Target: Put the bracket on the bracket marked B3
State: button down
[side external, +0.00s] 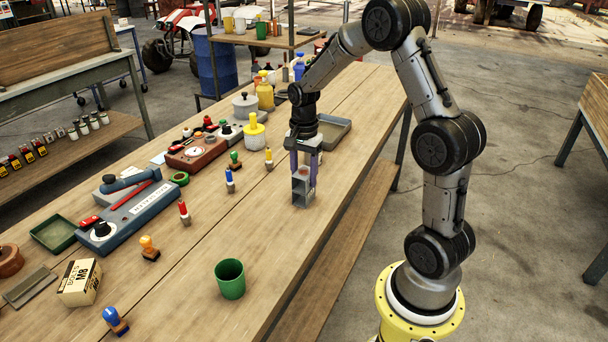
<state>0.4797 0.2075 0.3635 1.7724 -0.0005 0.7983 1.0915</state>
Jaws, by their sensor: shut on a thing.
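My gripper (306,162) points straight down near the right edge of the wooden workbench. Its purple-sided fingers are shut on a grey bracket (302,186), at or just above the bench top. The bracket looks like a small open block with a shelf across its middle, and a reddish spot shows between the fingers. I cannot tell whether this is one bracket or one stacked on another. No B3 marking is readable in this view.
A shallow grey-brown tray (331,133) lies just behind my gripper. A green cup (229,279) stands nearer the front. Marker-like pegs (230,181), stamps (150,247), a blue-grey device (127,216) and a bolts box (80,281) lie to the left. Bare bench lies in front of my gripper.

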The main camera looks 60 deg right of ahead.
aim_at(304, 172)
jog(key=shift+f, duration=0.15)
jog(key=shift+c, duration=1.4)
grip_release()
notch_tip(304, 172, up, 12)
jog(key=s+a+r+n+t, duration=0.1)
jog(key=s+a+r+n, duration=0.2)
jog(key=s+a+n, duration=0.15)
jog(key=s+a+r+n+t, duration=0.2)
jog(key=s+a+r+n, duration=0.1)
jog(key=a, duration=0.3)
jog(key=s+a+f+n+t, duration=0.2)
jog(key=s+a+n, duration=0.5)
jog(key=s+n, duration=0.3)
jog(key=shift+s+a+f+t, duration=0.2)
jog(key=shift+s+a+t, duration=0.05)
jog(key=shift+s+t, duration=0.1)
jog(key=shift+n, duration=0.25)
